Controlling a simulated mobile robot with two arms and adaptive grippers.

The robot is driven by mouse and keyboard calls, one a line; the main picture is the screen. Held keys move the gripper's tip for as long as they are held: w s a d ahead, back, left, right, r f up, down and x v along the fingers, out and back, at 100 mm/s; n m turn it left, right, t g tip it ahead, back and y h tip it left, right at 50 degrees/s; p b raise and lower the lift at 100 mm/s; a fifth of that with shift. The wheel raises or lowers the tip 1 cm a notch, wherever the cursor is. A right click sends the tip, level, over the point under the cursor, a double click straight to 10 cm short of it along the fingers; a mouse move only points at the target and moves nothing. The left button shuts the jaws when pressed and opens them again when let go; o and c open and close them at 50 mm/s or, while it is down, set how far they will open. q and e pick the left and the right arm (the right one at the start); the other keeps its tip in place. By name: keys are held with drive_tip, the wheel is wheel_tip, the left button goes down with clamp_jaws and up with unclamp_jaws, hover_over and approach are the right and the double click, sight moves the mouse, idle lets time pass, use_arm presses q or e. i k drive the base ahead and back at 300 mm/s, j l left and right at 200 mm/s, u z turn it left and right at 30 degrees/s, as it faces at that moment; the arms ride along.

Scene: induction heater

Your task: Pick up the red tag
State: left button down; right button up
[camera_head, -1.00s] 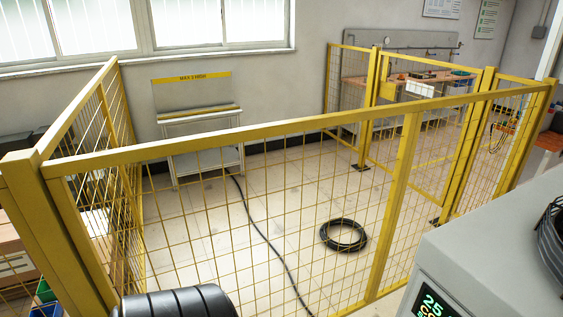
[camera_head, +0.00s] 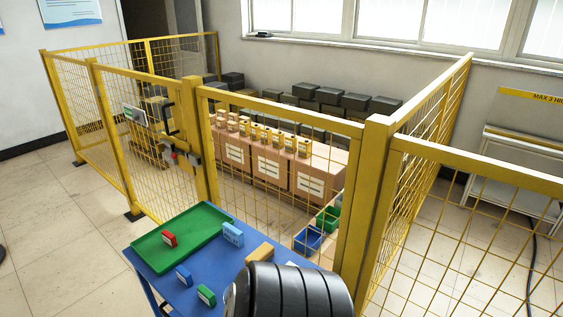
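A small red tag (camera_head: 169,239) with a pale side sits in the green tray (camera_head: 205,213), near the tray's left part. The tray lies on a blue table (camera_head: 190,304) in front of the yellow fence. Neither of my grippers is in view. A black ribbed part, which I cannot identify for sure, covers the bottom middle of the picture and hides the right part of the table.
Blue tags (camera_head: 232,234), a green tag (camera_head: 206,295) and an orange block (camera_head: 259,253) are on the table around the tray. A yellow mesh fence with a latched gate (camera_head: 150,140) stands behind it. Boxes (camera_head: 270,165) stand inside.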

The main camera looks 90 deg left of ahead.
sight(168, 238)
drive_tip(key=u, duration=3.65)
drive_tip(key=z, duration=0.45)
